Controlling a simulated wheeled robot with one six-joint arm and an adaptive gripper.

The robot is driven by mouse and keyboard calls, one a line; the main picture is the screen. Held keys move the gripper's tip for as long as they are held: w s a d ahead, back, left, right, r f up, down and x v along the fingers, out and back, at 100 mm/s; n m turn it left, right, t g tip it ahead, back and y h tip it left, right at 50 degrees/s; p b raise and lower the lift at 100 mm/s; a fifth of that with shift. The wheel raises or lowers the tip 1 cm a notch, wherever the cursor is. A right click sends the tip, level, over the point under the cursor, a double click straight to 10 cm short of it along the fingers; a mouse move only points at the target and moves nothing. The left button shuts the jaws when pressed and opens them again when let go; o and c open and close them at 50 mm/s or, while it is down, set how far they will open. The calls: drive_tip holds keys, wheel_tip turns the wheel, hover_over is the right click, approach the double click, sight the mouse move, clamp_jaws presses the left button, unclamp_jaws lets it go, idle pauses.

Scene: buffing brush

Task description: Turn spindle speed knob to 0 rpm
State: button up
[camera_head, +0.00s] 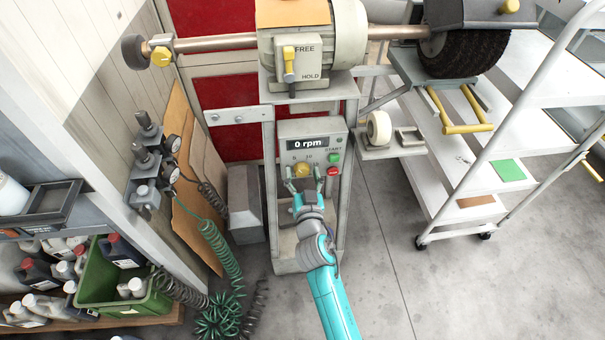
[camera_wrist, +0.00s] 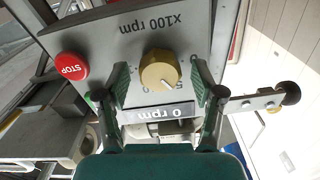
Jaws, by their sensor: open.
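The brass-coloured spindle speed knob (camera_head: 302,170) is on the front of the grey control box, below a display (camera_head: 308,143) that reads 0 rpm. In the upside-down wrist view, the round knob (camera_wrist: 160,70) has a pale pointer line towards the display (camera_wrist: 162,113), slanting a little to the right. My gripper (camera_head: 303,184) is in front of the panel. In the wrist view my gripper (camera_wrist: 159,72) is open, with one finger on each side of the knob and visible gaps between. Part of the dial scale is hidden by the knob and fingers.
A red STOP button (camera_wrist: 71,67) is beside the knob; a green START button (camera_head: 334,157) is above it in the head view. A motor (camera_head: 347,35) with a FREE/HOLD lever stands above. A white shelf cart (camera_head: 470,150) is at right, coiled hoses (camera_head: 220,250) at left.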

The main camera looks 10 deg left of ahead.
drive_tip(key=shift+w, duration=0.15)
drive_tip(key=shift+c, duration=0.3)
drive_tip(key=c, duration=1.1)
drive_tip(key=n, duration=0.5)
drive_tip(key=shift+n, duration=0.4)
drive_tip(key=n, duration=0.5)
drive_tip(key=shift+n, duration=0.4)
